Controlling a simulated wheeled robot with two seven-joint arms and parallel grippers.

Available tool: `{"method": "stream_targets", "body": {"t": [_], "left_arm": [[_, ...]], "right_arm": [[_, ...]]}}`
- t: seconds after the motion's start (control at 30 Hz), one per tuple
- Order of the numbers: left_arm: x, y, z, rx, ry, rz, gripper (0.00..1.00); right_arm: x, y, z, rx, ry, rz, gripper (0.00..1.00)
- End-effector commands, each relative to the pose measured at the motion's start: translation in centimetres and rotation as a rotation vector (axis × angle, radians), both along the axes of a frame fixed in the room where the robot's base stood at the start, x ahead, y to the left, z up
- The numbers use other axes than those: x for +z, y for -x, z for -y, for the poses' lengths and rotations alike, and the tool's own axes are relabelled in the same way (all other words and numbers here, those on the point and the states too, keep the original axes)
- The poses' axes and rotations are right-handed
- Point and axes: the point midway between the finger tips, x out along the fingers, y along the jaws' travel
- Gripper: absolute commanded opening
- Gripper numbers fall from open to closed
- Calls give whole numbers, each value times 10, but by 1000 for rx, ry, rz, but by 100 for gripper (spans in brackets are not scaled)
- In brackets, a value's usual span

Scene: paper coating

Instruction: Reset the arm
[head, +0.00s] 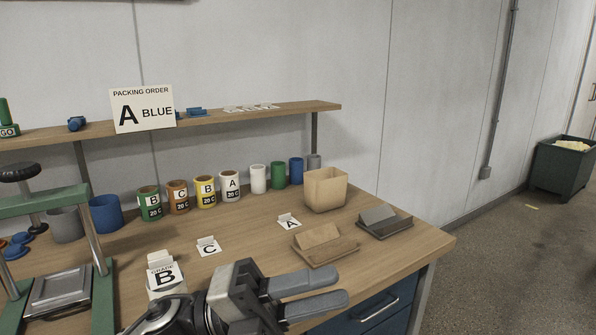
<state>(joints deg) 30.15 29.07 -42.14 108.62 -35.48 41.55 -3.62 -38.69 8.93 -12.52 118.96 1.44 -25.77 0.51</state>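My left gripper (341,286) reaches in from the bottom edge of the head view, over the front edge of the workbench (375,235). Its two grey fingers point right with a narrow gap between them, and nothing shows in the gap. A white holder with a B card (165,277) stands just left of the gripper, apart from it as far as I can see. My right gripper is not in view.
Cards C (208,247) and A (289,222), a brown block (325,249), a grey block (384,222) and a tan bin (325,190) stand on the bench. Cups line the back. A green press (105,290) stands left; the packing order sign (143,109) is on the shelf.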

Motion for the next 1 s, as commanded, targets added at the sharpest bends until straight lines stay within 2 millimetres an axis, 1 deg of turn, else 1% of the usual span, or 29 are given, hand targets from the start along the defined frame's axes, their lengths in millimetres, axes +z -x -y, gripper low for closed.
{"method": "stream_targets", "body": {"t": [0.03, 0.07, 0.1, 0.17, 0.2, 0.27, 0.3, 0.37, 0.4, 0.47, 0.5, 0.57, 0.6, 0.7, 0.8, 0.9, 1.0], "left_arm": [[-9, -10, -5, 75, 89, -163, 27], [-15, -17, -10, 125, 135, -254, 27], [-26, -28, -18, 192, 193, -380, 27], [-49, -41, -33, 293, 270, -572, 27], [-69, -48, -44, 365, 315, -704, 27], [-105, -54, -63, 469, 373, -904, 27], [-132, -54, -76, 541, 406, -1042, 27], [-174, -46, -95, 641, 445, -1235, 27], [-201, -38, -107, 705, 464, -1355, 27], [-238, -21, -122, 791, 484, -1519, 27], [-261, -7, -131, 841, 494, -1618, 27], [-290, 14, -142, 909, 503, -1751, 27], [-305, 28, -148, 948, 506, -1823, 27], [-333, 56, -158, 1017, 511, -1964, 27], [-347, 74, -163, 1056, 510, -2039, 27], [-352, 80, -165, 1070, 509, -2066, 27], [-352, 80, -165, 1070, 508, -2067, 27]], "right_arm": [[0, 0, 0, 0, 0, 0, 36], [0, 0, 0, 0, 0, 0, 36], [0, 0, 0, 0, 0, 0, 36], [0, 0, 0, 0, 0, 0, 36], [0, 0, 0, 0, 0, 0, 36], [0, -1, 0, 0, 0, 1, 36], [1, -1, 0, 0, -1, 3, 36], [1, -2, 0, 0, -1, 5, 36], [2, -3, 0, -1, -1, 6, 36], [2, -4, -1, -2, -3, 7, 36], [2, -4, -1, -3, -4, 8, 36], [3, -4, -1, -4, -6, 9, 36], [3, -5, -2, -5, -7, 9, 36], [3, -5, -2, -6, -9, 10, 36], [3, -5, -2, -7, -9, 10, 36], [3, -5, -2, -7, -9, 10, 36], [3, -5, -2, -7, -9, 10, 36]]}}
